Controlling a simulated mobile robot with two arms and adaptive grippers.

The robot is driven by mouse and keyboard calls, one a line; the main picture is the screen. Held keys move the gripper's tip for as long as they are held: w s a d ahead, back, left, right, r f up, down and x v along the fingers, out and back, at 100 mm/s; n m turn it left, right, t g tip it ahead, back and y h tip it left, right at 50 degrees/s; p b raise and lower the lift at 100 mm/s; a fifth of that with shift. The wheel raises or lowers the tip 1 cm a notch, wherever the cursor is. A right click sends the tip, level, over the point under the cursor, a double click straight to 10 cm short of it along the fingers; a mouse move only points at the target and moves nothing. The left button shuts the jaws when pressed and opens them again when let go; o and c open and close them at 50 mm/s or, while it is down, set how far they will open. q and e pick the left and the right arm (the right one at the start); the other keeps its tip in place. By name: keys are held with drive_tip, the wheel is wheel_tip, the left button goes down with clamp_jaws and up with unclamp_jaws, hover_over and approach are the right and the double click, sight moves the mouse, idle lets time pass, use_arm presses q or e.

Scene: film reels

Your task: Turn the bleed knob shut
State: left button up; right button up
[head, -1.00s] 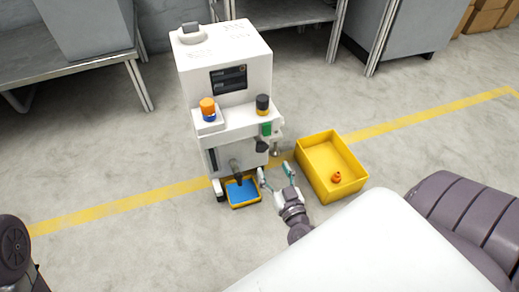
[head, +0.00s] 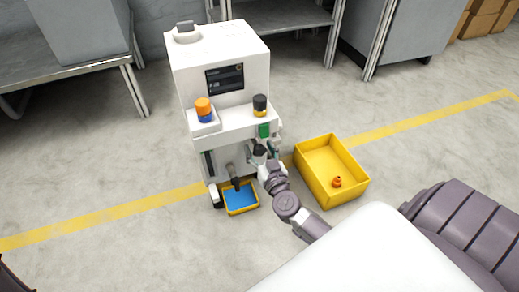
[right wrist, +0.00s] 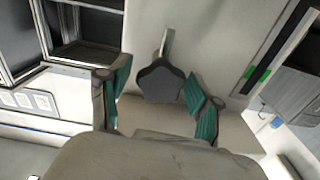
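The white machine (head: 220,60) stands on the floor in the head view. A dark knob (head: 259,151), which I take to be the bleed knob, is low on its right front, partly hidden by my gripper. In the right wrist view the knob (right wrist: 160,84) is a dark, angular block with a light metal stem above it. My right gripper (head: 267,149) is open at the machine's front. Its green-padded fingers stand on either side of the knob in the wrist view, with visible gaps; contact does not show. My left gripper is not in view.
A yellow bin (head: 341,190) with a small orange part (head: 337,182) stands right of the machine. A yellow-rimmed tray (head: 240,210) with a blue inside sits below a dark spout (head: 234,178). Orange-blue (head: 203,109) and black-yellow (head: 260,105) caps sit on the machine's ledge.

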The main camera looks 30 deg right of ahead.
drive_tip(key=c, duration=0.9)
